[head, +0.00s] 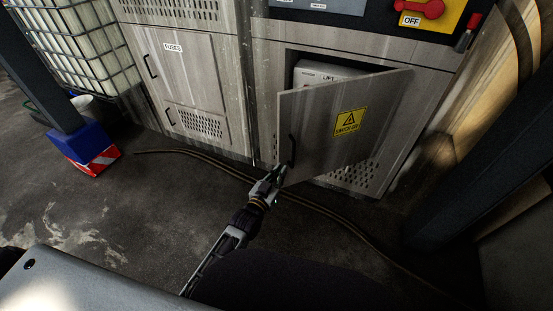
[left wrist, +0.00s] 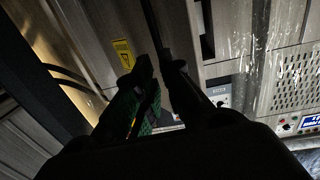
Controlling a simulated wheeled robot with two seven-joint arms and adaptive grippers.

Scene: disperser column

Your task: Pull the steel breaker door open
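The steel breaker door (head: 320,120), with a yellow warning sign (head: 349,122), stands swung partly open. Its free edge is on the left, and part of the compartment behind it shows. The dark upright door handle (head: 291,149) is near that edge. My left gripper (head: 281,173) is at the handle's lower end. In the left wrist view its fingertips (left wrist: 160,70) come close together on a dark bar that looks like the handle; the contact is dim and partly hidden. The sign also shows there (left wrist: 123,54). My right gripper is in neither view.
A closed cabinet door labelled FUSES (head: 187,75) is on the left. A grey box (head: 317,72) marked LIFT is behind the open door. A dark cable (head: 340,215) crosses the floor. A dark post (head: 450,180) stands at the right.

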